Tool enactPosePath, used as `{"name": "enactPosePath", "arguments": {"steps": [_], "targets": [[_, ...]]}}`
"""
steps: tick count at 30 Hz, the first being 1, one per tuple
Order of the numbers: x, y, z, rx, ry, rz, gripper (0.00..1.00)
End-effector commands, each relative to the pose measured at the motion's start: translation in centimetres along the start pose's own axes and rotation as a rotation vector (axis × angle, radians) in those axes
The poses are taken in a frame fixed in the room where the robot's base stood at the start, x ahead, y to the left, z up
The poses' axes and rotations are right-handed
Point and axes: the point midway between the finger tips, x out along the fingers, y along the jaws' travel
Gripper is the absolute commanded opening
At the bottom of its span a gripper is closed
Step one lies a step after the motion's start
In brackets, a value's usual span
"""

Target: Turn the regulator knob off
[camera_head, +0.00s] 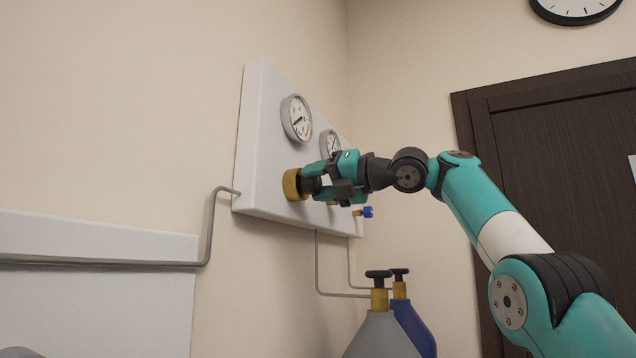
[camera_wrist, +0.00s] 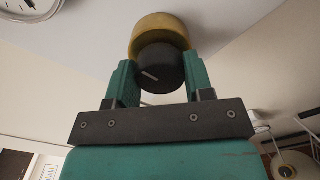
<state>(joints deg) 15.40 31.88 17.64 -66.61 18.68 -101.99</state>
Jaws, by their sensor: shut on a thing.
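The regulator knob is black with a pale pointer line and shows in the wrist view (camera_wrist: 158,68). It sits on a brass-yellow body (camera_head: 291,185) that sticks out from the white wall panel (camera_head: 262,150); the yellow body also shows in the wrist view (camera_wrist: 160,32). My gripper (camera_head: 318,186) reaches the knob from the right. In the wrist view its two green fingers (camera_wrist: 158,78) stand on either side of the black knob and are shut on it. In the head view the fingers partly hide the knob.
Two round gauges (camera_head: 296,118) (camera_head: 330,143) are on the panel above. A small blue knob (camera_head: 367,212) sits low right on the panel. A grey cylinder (camera_head: 382,335) and a blue cylinder (camera_head: 413,325) stand below. Thin pipes (camera_head: 318,265) run down the wall. A dark door (camera_head: 540,150) is at right.

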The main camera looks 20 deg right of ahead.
Motion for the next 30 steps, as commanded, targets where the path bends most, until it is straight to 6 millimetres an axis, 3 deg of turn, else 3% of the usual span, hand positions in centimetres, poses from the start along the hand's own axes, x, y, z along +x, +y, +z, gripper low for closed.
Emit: {"name": "enactPosePath", "arguments": {"steps": [20, 21, 24, 30], "targets": [[0.0, -0.05, -0.07, -0.067, 0.002, -0.002, 0.24], [0.0, -0.05, -0.08, -0.067, 0.002, -0.001, 0.5], [0.0, -0.04, -0.07, -0.067, 0.002, -0.001, 0.73], [0.0, -0.01, -0.04, -0.066, 0.001, -0.001, 0.73]]}}
